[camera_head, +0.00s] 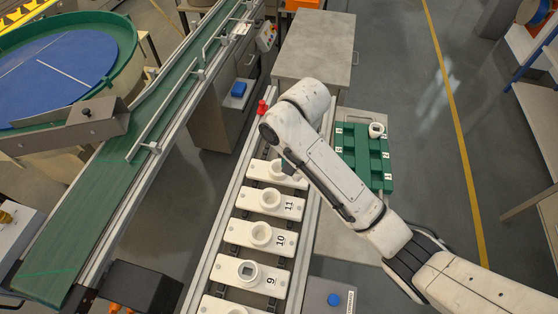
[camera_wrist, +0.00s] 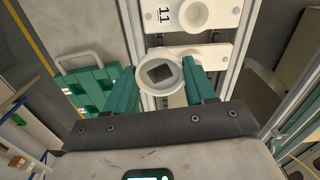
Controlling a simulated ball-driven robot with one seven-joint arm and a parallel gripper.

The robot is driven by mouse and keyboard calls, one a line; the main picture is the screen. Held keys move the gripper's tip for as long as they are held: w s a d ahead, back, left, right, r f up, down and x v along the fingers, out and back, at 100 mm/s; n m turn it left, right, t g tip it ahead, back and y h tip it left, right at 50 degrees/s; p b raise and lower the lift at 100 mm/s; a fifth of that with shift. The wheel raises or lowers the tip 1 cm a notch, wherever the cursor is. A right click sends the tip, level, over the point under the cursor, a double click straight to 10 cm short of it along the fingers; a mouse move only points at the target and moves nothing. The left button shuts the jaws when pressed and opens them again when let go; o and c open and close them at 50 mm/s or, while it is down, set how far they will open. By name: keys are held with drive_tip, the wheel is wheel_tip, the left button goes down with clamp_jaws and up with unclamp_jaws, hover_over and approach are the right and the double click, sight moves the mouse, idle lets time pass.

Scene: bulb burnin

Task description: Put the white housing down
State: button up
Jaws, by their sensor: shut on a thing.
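My gripper (camera_wrist: 159,82) has its two green fingers on either side of a white round housing (camera_wrist: 147,84) with a dark square opening, in the wrist view. The fingers are shut on it. Behind the housing is a white numberless-looking plate (camera_wrist: 208,54), the one beside the plate marked 11 (camera_wrist: 216,20). I cannot tell whether the housing touches that plate. In the head view my arm hides most of the gripper, over the far end of the plate row. A white ring shows there beside the arm, on the far plate (camera_head: 262,173).
Plates 11 (camera_head: 291,207), 10 (camera_head: 262,253) and 9 (camera_head: 262,286) carry white cups; the one on 9 has a square opening. A green tray (camera_head: 362,153) right of the row holds another white ring (camera_head: 376,130). A green conveyor (camera_head: 100,185) runs at left.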

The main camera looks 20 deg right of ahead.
drive_tip(key=shift+w+a+f+b, duration=0.2)
drive_tip(key=shift+w+f+b, duration=0.75)
drive_tip(key=shift+w+f, duration=1.9)
drive_tip(key=shift+w+a+f+b, duration=0.2)
drive_tip(key=shift+w+f+b, duration=0.75)
drive_tip(key=shift+w+f, duration=1.8)
drive_tip(key=shift+s+f, duration=0.25)
drive_tip(key=shift+f, duration=0.05)
drive_tip(key=shift+f, duration=0.15)
drive_tip(key=o, duration=1)
wheel_tip(320, 180, up, 12)
drive_tip(key=shift+r+b, duration=0.25)
drive_tip(key=shift+b, duration=0.25)
